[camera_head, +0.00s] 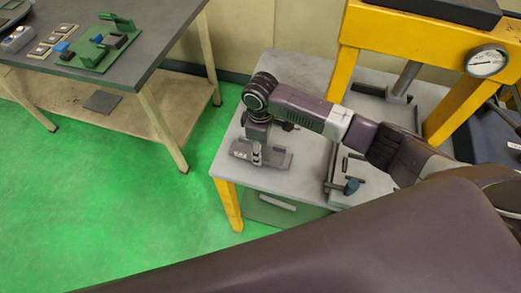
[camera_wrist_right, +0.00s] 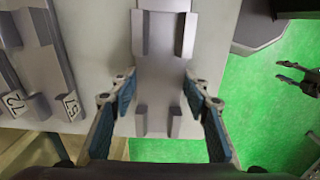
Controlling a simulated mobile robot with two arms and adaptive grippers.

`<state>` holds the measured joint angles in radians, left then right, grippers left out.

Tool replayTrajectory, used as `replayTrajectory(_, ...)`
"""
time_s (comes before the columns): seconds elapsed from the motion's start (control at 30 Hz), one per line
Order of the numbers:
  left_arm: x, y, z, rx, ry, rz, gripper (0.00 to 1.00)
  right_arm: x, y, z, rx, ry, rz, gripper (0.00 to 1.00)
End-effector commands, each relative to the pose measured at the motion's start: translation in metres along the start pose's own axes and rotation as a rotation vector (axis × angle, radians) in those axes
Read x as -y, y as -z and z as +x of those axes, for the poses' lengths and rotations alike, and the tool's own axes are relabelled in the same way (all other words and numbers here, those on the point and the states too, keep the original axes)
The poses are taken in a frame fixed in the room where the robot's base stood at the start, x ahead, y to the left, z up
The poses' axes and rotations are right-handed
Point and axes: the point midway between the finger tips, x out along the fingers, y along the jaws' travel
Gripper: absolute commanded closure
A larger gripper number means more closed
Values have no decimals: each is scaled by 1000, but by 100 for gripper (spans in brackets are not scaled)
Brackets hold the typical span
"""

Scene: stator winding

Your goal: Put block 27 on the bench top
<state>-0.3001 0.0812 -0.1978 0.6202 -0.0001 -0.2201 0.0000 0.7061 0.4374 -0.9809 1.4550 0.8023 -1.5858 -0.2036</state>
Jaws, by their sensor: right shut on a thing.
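My right gripper (camera_head: 262,155) points down over the near left part of the grey bench top (camera_head: 300,80). In the right wrist view its blue-padded fingers (camera_wrist_right: 160,105) are shut on a grey block with raised lugs (camera_wrist_right: 162,50). The block (camera_head: 278,160) also shows in the head view, low at the bench top. I cannot tell whether it rests on it. A small label on it is too blurred to read. A dark two-fingered gripper, apparently my left one (camera_wrist_right: 290,72), shows at the right edge of the wrist view, fingers apart. The head view does not show it.
Grey parts with number plates (camera_wrist_right: 70,105) lie beside the held block in the wrist view. A fixture with small parts (camera_head: 350,187) stands to its right in the head view, before a yellow press (camera_head: 410,35). A dark table (camera_head: 120,70) with a green fixture is at upper left.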

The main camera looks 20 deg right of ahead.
Motion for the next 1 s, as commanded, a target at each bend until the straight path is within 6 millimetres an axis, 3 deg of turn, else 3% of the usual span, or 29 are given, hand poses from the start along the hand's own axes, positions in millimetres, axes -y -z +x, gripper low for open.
replayTrajectory(0.13, 0, 0, -2, 0, 0, 0, 60, -1, 1, 12, -2, -3, 0, 100)
replayTrajectory(0.5, -1, 0, -2, 0, -1, 1, 60, -1, 1, 16, -3, -3, 0, 100)
replayTrajectory(0.53, -1, 0, -1, 0, -1, 2, 60, 0, 1, 17, -1, -2, -1, 56)
replayTrajectory(0.7, -1, 0, -2, 0, -2, 3, 60, 0, 1, 17, -1, -2, -1, 40)
replayTrajectory(1.0, -2, 1, -2, -1, -3, 3, 60, -1, 0, 14, -1, -2, 0, 40)
